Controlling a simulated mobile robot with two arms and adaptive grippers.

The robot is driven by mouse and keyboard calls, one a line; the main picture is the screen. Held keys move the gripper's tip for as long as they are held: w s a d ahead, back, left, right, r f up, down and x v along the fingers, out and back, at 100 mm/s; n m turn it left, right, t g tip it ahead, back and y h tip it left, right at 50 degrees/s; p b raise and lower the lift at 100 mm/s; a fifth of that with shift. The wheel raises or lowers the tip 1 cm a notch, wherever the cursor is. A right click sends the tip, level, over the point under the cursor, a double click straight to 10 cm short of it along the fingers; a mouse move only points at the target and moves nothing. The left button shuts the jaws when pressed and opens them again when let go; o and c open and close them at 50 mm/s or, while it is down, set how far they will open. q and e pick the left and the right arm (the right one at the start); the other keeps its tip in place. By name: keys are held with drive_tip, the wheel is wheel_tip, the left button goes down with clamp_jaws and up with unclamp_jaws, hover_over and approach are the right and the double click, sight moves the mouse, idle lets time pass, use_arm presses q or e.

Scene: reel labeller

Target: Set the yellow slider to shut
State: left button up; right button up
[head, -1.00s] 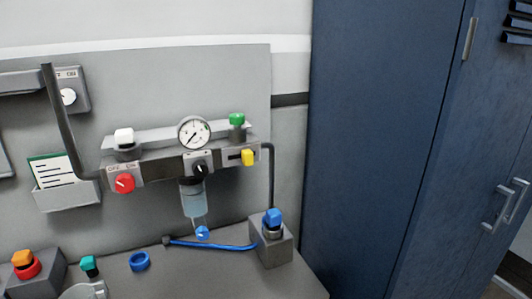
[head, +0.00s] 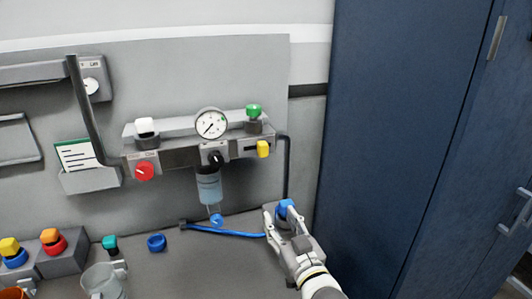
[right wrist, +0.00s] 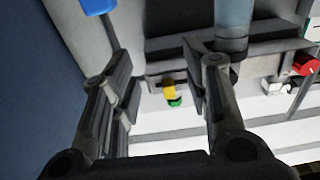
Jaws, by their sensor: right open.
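The yellow slider (head: 263,148) is a small yellow tab on the right part of the grey manifold on the back panel. It sits at the right of its short slot, and its markings are too small to read. In the right wrist view the yellow slider (right wrist: 168,88) shows between the fingers, farther off. My right gripper (head: 282,212) is open and empty, below and slightly right of the slider in the head view, apart from it. It also shows in the right wrist view (right wrist: 160,75). My left gripper is not in view.
A green knob (head: 254,111) stands just above the slider, and a black knob (head: 216,159) and gauge (head: 211,123) are to its left. A blue knob (head: 286,206) overlaps my right gripper in the head view. A blue cabinet (head: 400,130) stands at right.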

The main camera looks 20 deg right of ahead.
sight(264, 151)
drive_tip(key=w+r+t+p, duration=0.1)
drive_tip(key=w+r, duration=0.2)
drive_tip(key=r, duration=0.1)
drive_tip(key=w+r+t+p, duration=0.1)
drive_tip(key=w+r, duration=0.3)
drive_tip(key=w+r+t+p, duration=0.1)
drive_tip(key=w+r, duration=0.3)
drive_tip(key=shift+r+t, duration=0.2)
drive_tip(key=shift+t, duration=0.2)
drive_tip(key=shift+w+r, duration=0.1)
drive_tip(key=shift+w, duration=0.5)
clamp_jaws()
